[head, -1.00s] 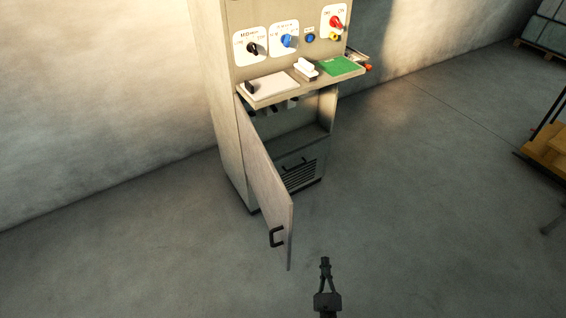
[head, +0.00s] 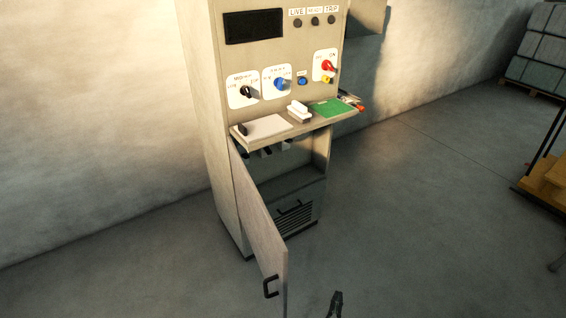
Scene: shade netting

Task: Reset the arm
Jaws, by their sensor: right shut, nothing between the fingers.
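My right gripper (head: 336,303) shows at the bottom edge of the head view, over the floor. It is shut and empty, and only its fingers are in view. It is right of the open cabinet door (head: 262,222) and apart from it. The door has a dark handle (head: 270,287) near its free edge and stands swung out from the beige control cabinet (head: 215,110). My left gripper is not in view.
The cabinet panel carries a black knob (head: 246,91), a blue knob (head: 280,84) and a red switch (head: 327,66). Its shelf (head: 243,140) juts out and holds a green board (head: 327,107). Floor to the right is clear up to a wooden stack (head: 548,178).

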